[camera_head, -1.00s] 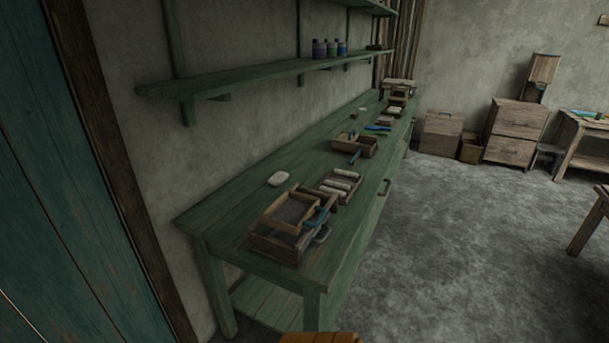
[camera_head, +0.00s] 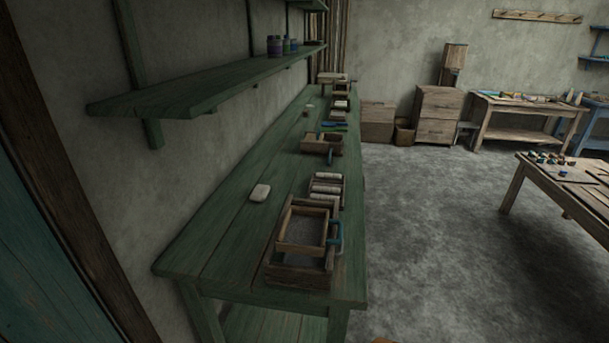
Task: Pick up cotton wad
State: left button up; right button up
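A small whitish rounded block (camera_head: 260,193) that may be the cotton wad lies on the green workbench (camera_head: 215,235), left of the wooden trays. A tray of pale rolls (camera_head: 326,188) sits to its right. I cannot tell for sure which pale thing is the cotton wad.
A wooden frame box with tools (camera_head: 300,245) stands at the bench's near end. A green shelf (camera_head: 200,88) with small jars (camera_head: 276,45) hangs above. A table with small items (camera_head: 556,190) is at right. Grey floor (camera_head: 430,240) between is clear.

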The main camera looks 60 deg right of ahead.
aim_at(260, 192)
jog(key=i+j+z, duration=0.1)
jog(key=z, duration=0.3)
jog(key=j+z, duration=0.15)
jog(key=z, duration=0.25)
jog(key=i+j+z, duration=0.1)
jog(key=z, duration=0.35)
jog(key=j+z, duration=0.25)
jog(key=z, duration=0.15)
jog(key=j+z, duration=0.15)
jog(key=z, duration=0.25)
jog(key=j+z, duration=0.35)
jog(key=k+j+z, duration=0.1)
jog(key=z, duration=0.25)
